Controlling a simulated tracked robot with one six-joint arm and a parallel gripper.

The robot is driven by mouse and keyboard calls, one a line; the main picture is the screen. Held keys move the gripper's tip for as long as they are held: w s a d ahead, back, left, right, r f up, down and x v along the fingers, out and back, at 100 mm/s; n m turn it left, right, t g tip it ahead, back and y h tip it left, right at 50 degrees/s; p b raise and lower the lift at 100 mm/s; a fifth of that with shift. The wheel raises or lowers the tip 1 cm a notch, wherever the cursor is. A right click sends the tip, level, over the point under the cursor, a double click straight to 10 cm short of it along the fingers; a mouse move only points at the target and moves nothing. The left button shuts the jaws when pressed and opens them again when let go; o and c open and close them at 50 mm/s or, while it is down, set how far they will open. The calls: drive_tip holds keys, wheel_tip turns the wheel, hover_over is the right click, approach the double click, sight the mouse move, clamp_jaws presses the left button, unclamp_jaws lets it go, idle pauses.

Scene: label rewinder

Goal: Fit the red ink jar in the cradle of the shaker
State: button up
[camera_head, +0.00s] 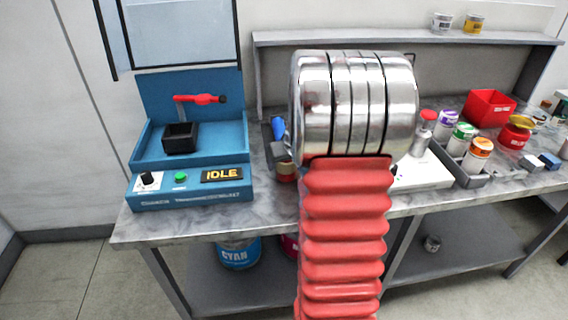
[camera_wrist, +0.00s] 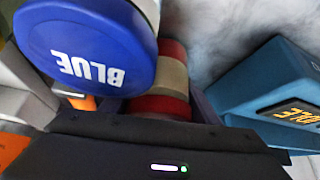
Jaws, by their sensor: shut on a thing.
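The red ink jar, red with a pale band (camera_wrist: 172,76), sits between the fingers of my gripper (camera_wrist: 160,108) in the wrist view. My gripper is shut on it. In the head view the jar (camera_head: 286,171) shows just left of my red arm, low over or on the table; I cannot tell if it touches. My arm hides most of the gripper there. The blue shaker (camera_head: 190,192) stands at the left, its panel reading IDLE. Its black cradle (camera_head: 181,138) looks empty, with a red handle (camera_head: 200,98) behind it. The shaker also shows right in the wrist view (camera_wrist: 262,95).
A jar lid marked BLUE (camera_wrist: 88,52) lies close to the gripper in the wrist view, covering part of the scene. Lidded jars stand in a grey tray (camera_head: 470,180) at right, near a red bin (camera_head: 490,107). The tabletop between shaker and gripper is clear.

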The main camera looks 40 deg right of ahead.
drive_tip(key=shift+f, duration=0.2)
drive_tip(key=o, duration=1.4)
drive_tip(key=shift+c, duration=0.2)
drive_tip(key=shift+r, duration=0.1)
drive_tip(key=v, duration=1.2)
drive_tip(key=shift+a, duration=0.1)
